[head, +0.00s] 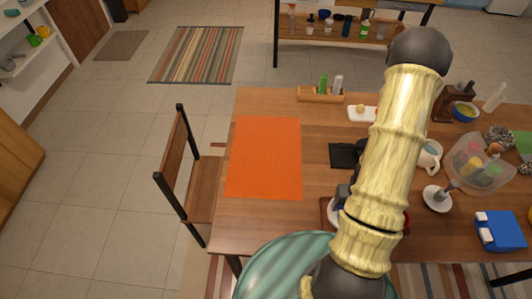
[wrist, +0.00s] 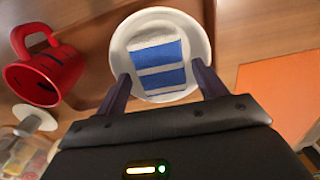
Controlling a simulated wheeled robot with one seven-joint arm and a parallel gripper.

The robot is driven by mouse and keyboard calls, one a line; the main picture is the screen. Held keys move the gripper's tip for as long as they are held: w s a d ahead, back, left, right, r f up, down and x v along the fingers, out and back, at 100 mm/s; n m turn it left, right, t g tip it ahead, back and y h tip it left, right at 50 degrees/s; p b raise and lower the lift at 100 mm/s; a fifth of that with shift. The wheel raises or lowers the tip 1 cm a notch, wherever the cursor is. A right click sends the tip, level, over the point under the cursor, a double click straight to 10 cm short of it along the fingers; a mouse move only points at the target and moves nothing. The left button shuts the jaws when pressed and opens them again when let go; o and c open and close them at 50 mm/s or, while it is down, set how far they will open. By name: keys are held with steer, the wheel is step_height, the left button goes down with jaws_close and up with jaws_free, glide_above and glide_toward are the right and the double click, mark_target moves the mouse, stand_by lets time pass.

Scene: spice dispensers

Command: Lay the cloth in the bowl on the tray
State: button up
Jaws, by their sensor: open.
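In the wrist view, a blue and white striped cloth (wrist: 158,52) lies folded inside a white round bowl (wrist: 203,45). The bowl rests on a brown wooden surface that looks like the tray (wrist: 92,18). My gripper (wrist: 161,74) is open, its two dark fingers pointing at the bowl, one to each side of the cloth. Whether the fingers touch the cloth or the rim cannot be told. In the head view, my arm hides the gripper, the cloth and most of the tray; a tray edge (head: 325,213) shows left of the arm.
An orange mat (head: 264,157) covers the table's left part. A white cup (head: 428,160), a clear bin (head: 479,165) and a blue box (head: 502,231) stand right of my arm. A chair (head: 185,175) is at the left edge.

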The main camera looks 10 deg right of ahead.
step_height(320, 180, up, 17)
steer(key=p, duration=0.2)
stand_by(0.5)
stand_by(0.5)
